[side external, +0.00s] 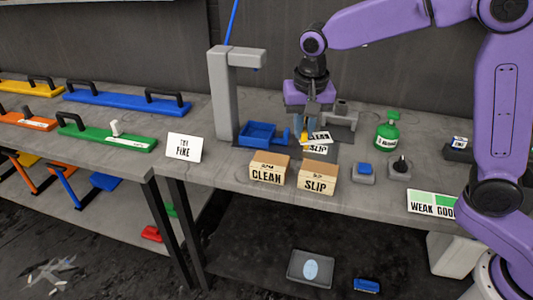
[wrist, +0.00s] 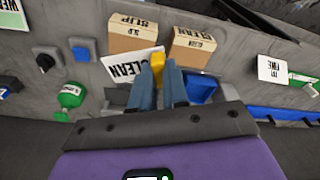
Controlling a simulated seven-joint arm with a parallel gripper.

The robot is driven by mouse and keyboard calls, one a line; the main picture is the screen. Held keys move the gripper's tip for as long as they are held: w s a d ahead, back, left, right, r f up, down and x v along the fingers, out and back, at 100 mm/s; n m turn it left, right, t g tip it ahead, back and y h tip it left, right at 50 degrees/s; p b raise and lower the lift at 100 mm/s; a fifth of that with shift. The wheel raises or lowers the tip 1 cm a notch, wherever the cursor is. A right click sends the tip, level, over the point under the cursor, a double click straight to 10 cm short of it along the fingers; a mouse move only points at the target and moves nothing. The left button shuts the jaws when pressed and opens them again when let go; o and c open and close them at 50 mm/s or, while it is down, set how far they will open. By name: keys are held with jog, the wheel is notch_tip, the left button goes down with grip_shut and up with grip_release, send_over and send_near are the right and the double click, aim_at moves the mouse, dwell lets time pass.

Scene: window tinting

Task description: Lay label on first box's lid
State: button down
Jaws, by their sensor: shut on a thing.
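My gripper (side external: 304,130) is shut on a small yellow piece, above the table behind the two boxes. In the wrist view the yellow piece (wrist: 157,66) sits between the fingertips (wrist: 160,82). A white label reading CLEAN (wrist: 126,68) lies against it; I cannot tell whether they are joined. The CLEAN box (side external: 268,168) stands left and the SLIP box (side external: 317,179) right, both cardboard with lids facing up. Both lids show small print.
A blue tray (side external: 258,135) and grey post (side external: 221,95) stand left of my gripper. A blue button (side external: 365,170), black knob (side external: 401,166) and green bottle (side external: 387,132) stand right. A WEAK/GOOD sign (side external: 430,205) is near the front edge.

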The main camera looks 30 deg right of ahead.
jog(key=w+a+f, duration=0.1)
jog(key=w+f, duration=0.2)
jog(key=w, duration=0.1)
jog(key=w+a+f, duration=0.2)
jog(key=w+f, duration=0.1)
jog(key=w+a+f, duration=0.1)
jog(key=w+f, duration=0.2)
jog(key=w, duration=0.1)
jog(key=shift+w+a, duration=0.15)
jog(key=shift+w, duration=0.2)
jog(key=shift+w+f, duration=0.15)
jog(key=shift+f, duration=1.65)
jog(key=shift+f, duration=0.1)
jog(key=c, duration=1.1)
grip_release()
